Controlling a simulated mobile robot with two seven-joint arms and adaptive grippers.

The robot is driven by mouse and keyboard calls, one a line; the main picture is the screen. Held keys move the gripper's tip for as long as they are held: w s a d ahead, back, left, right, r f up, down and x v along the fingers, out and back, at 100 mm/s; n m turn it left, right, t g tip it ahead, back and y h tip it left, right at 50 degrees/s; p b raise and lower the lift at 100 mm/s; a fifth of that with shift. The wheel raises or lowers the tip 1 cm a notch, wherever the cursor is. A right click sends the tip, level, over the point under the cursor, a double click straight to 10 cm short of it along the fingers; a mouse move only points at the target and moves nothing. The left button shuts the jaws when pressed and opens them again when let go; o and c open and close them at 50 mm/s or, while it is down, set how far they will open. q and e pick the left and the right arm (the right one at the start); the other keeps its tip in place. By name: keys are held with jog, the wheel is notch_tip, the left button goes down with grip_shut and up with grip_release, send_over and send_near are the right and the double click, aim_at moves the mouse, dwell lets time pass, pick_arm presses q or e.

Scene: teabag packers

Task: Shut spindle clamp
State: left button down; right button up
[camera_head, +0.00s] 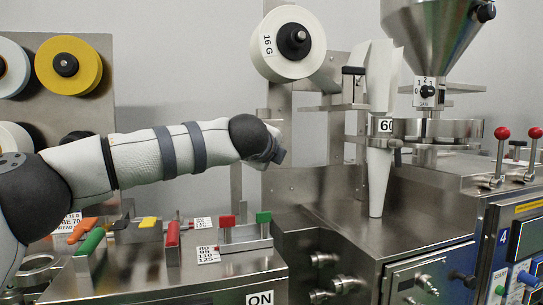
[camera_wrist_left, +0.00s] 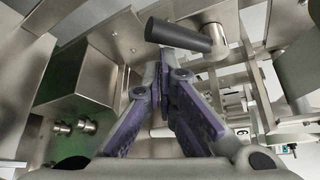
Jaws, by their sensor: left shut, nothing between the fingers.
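The white film roll marked 16 G (camera_head: 270,45) hangs on a spindle with a round black hub (camera_head: 294,40) at the upper middle of the head view. My left gripper (camera_head: 277,153) is below the roll, in front of the steel upright, and apart from the hub. In the left wrist view my left gripper (camera_wrist_left: 162,68) has its purple-grey fingers together with nothing between them. A black cylindrical handle (camera_wrist_left: 178,35) on a steel post (camera_wrist_left: 212,44) lies just beyond the fingertips. I cannot tell whether this handle belongs to the spindle clamp or whether the clamp is open. My right gripper is out of view.
A steel hopper (camera_head: 432,30) and a white forming tube (camera_head: 377,180) stand right of my left gripper. Yellow (camera_head: 86,65) and white rolls hang at the left. A steel cabinet with coloured handles (camera_head: 228,222) lies below my left arm. Steel plates crowd the wrist view.

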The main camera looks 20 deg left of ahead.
pick_arm(q)
jog(key=shift+s+a+r+p, duration=0.25)
jog(key=shift+a+r, duration=0.2)
jog(key=shift+r, duration=0.15)
jog(key=shift+s+a+r+p, duration=0.25)
jog(key=shift+a+r, duration=0.2)
jog(key=shift+r, duration=0.1)
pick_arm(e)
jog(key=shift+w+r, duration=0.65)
pick_arm(q)
jog(key=shift+a+r, duration=0.1)
jog(key=shift+r, duration=0.05)
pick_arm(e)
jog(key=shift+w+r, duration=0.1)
